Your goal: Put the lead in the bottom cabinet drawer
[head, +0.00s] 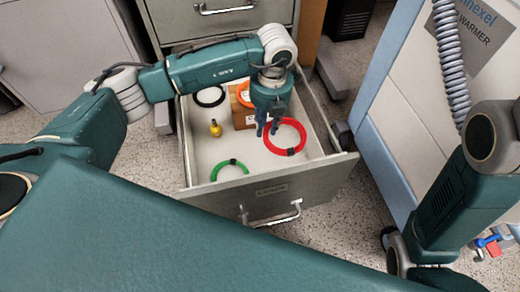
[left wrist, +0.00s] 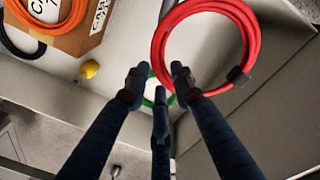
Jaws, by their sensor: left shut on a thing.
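The bottom cabinet drawer (head: 272,199) is pulled open below me in the head view. A red lead (head: 302,142), coiled in a ring with a dark clip, is over the right part of the drawer. My left gripper (head: 267,131) reaches down over the drawer and is shut on the red lead's edge. In the left wrist view the red lead (left wrist: 257,45) shows large beside the fingertips (left wrist: 158,85). I cannot tell whether the lead touches the drawer floor.
The drawer holds a green coil (head: 217,170), a black coil (head: 211,103), a yellow object (head: 215,129) and a cardboard box (head: 238,115) with an orange coil (head: 243,93). A warmer cabinet (head: 402,75) stands to the right. Speckled floor (head: 340,225) lies in front.

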